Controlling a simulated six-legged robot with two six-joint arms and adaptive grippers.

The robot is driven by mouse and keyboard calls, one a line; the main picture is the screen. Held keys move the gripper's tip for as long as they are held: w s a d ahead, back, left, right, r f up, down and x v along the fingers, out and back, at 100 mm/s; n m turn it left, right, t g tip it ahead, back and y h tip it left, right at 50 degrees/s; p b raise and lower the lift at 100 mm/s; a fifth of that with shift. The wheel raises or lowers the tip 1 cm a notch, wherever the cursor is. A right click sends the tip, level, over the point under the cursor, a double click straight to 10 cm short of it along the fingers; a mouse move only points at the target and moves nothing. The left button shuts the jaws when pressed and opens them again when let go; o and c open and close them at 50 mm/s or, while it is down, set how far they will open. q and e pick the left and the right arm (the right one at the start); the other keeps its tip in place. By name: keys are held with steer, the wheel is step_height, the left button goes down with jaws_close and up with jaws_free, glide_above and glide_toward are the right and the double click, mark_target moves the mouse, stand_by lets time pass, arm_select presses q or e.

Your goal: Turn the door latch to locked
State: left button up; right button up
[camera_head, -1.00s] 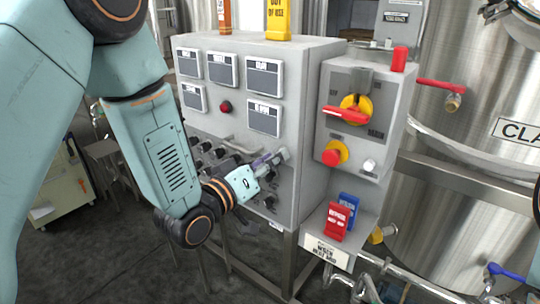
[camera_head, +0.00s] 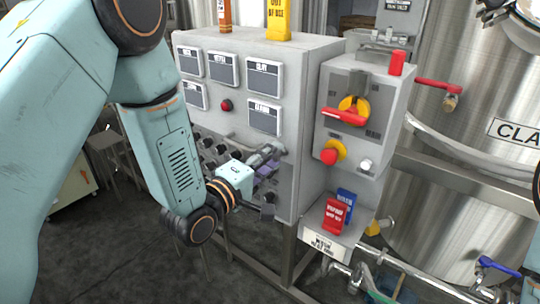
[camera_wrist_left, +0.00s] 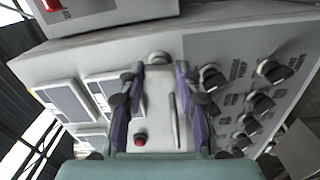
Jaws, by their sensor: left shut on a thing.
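The door latch (camera_wrist_left: 158,58) is a small grey piece near the edge of the grey control cabinet (camera_head: 305,100), seen between the fingertips in the left wrist view. My left gripper (camera_head: 271,158) is at the front of the cabinet, near its right edge, with its fingers shut on the latch. In the left wrist view my gripper (camera_wrist_left: 160,72) has one purple-sided finger on each side of the latch. The fingers hide most of the latch in the head view, so its exact angle cannot be told. My right gripper is not in view.
Several black knobs (camera_wrist_left: 262,103) and a red button (camera_wrist_left: 140,139) are on the panel near the fingers. A box with a red-and-yellow rotary switch (camera_head: 347,112) stands to the right. Red and blue padlock-like tags (camera_head: 335,215) sit below it. Steel tanks (camera_head: 460,130) stand behind.

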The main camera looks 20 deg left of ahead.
arm_select(q)
steer(key=shift+n, duration=0.6)
steer(key=o, duration=1.2)
steer(key=shift+c, duration=0.2)
steer(key=v, duration=1.2)
